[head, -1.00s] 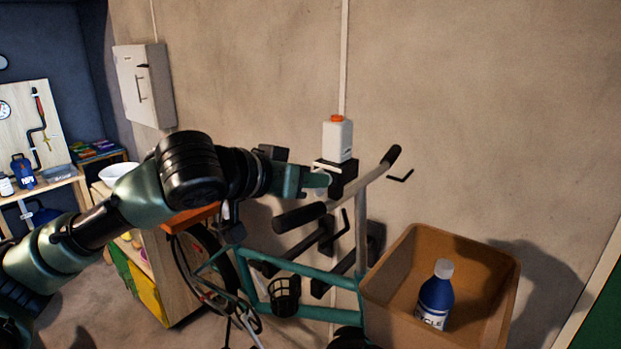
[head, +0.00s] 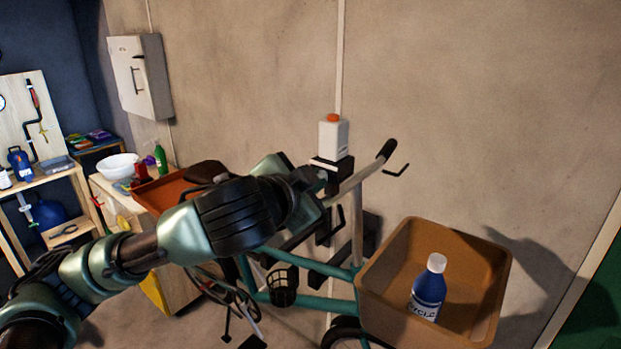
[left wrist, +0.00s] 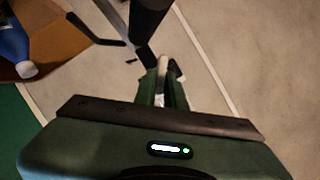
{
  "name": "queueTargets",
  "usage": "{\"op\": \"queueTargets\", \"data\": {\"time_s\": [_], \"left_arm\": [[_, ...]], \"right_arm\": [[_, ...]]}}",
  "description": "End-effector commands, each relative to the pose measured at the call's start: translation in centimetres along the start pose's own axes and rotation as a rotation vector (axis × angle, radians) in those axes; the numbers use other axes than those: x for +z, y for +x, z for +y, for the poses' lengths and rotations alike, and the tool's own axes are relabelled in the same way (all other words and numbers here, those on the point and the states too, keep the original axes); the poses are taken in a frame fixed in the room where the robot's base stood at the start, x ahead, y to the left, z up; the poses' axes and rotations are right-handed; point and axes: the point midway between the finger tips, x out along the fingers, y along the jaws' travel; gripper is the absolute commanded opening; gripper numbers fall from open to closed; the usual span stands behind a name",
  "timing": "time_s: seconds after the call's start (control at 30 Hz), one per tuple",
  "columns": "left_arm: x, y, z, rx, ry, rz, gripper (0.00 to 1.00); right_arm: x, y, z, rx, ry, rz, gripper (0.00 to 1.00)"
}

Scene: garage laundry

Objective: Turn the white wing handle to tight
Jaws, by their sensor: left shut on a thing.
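My left gripper (head: 322,181) reaches across from the left to the black bracket (head: 335,168) under a white bottle with an orange cap (head: 333,137). In the left wrist view, its two green fingers (left wrist: 163,92) are close together around a small white piece, which looks like the white wing handle (left wrist: 162,66). Only a little of this piece shows past and between the fingers, so its angle is hard to tell. In the head view my gripper and arm hide the handle. My right gripper is in neither view.
A teal bicycle (head: 310,303) stands just below, its handlebar grip (head: 387,150) close to the bracket. A brown crate (head: 385,262) at its front holds a blue bottle (head: 429,288). A white wall cabinet (head: 141,76) and a workbench (head: 106,186) are at left.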

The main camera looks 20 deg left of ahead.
Motion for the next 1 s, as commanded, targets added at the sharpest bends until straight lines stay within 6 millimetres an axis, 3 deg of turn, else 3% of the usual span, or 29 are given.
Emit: {"op": "queueTargets", "data": {"time_s": [0.6,1.0], "left_arm": [[0.6,0.3,0.8,-0.217,0.527,-0.006,0.0],[0.5,0.3,0.8,-0.313,0.749,-0.005,0.0]], "right_arm": [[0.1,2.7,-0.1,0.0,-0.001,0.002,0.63],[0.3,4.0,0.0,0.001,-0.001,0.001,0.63]]}}
